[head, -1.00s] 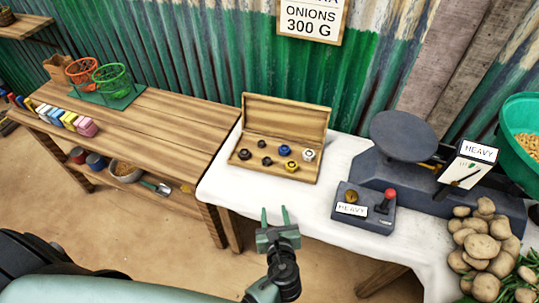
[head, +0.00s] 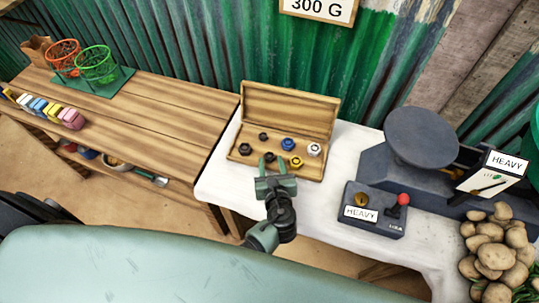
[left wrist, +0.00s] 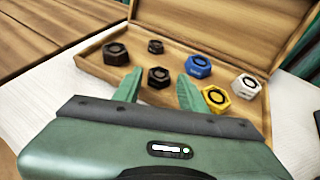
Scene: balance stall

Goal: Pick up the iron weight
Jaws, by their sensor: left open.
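Three dark, iron-looking weights sit in the open wooden box; the frames do not tell which is the iron weight of the task. One dark weight (head: 269,157) is at the box's near side, and in the left wrist view this dark weight (left wrist: 158,77) shows between my finger tips. A larger dark weight (left wrist: 115,53) is at the left and a small one (left wrist: 156,46) behind. My left gripper (head: 270,168) is open and empty, at the near edge of the box. My right gripper is not in view.
The box (head: 287,103) also holds a blue weight (left wrist: 198,66), a yellow weight (left wrist: 216,97) and a white weight (left wrist: 246,86). Its raised lid stands behind. A control box (head: 374,222) and a scale (head: 421,138) stand to the right, with potatoes (head: 492,258) beyond. White cloth lies bare between.

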